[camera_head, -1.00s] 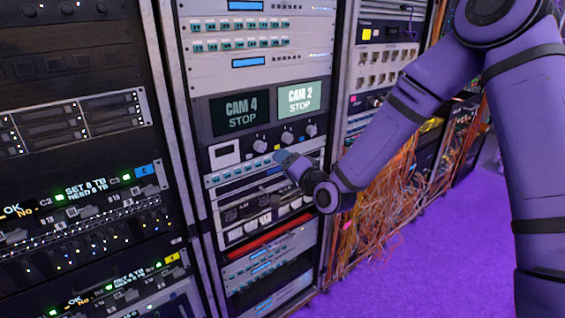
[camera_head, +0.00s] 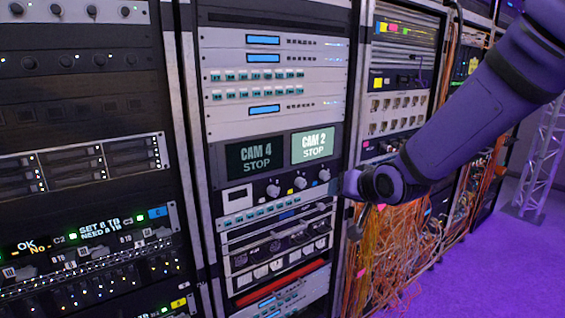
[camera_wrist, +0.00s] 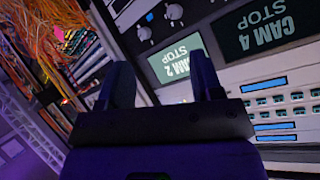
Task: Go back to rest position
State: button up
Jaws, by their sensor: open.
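My purple arm (camera_head: 480,115) enters from the upper right. It reaches left across the racks to my gripper (camera_head: 350,186), which is small and partly hidden by the wrist in the head view. In the wrist view my gripper (camera_wrist: 160,78) shows two dark fingers standing apart, with nothing between them. The fingers point at the middle rack, whose CAM 2 STOP screen (camera_head: 313,146) and CAM 4 STOP screen (camera_head: 253,158) are lit. These screens show upside down in the wrist view, CAM 2 (camera_wrist: 175,63) just beyond the fingers.
A row of knobs (camera_head: 298,184) sits below the screens, close left of my gripper. A dark rack (camera_head: 85,160) stands at the left. Orange cables (camera_head: 385,250) hang in the rack at right. Purple floor (camera_head: 480,275) and a truss (camera_head: 540,160) lie at right.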

jog(key=s+d+r+g+h, duration=0.1)
jog(key=s+d+r+h, duration=0.1)
jog(key=s+d+r, duration=0.3)
jog(key=s+d+r+g+h, duration=0.1)
jog(key=s+d+r+h, duration=0.15)
jog(key=s+d, duration=0.4)
jog(key=s+d+r+g, duration=0.1)
jog(key=s+d+g, duration=0.1)
jog(key=s, duration=0.7)
jog(key=s+d+r+g, duration=0.1)
jog(key=s, duration=0.8)
jog(key=shift+s+d+r+g, duration=0.3)
jog(key=shift+s+d+g, duration=0.1)
jog(key=shift+w, duration=0.15)
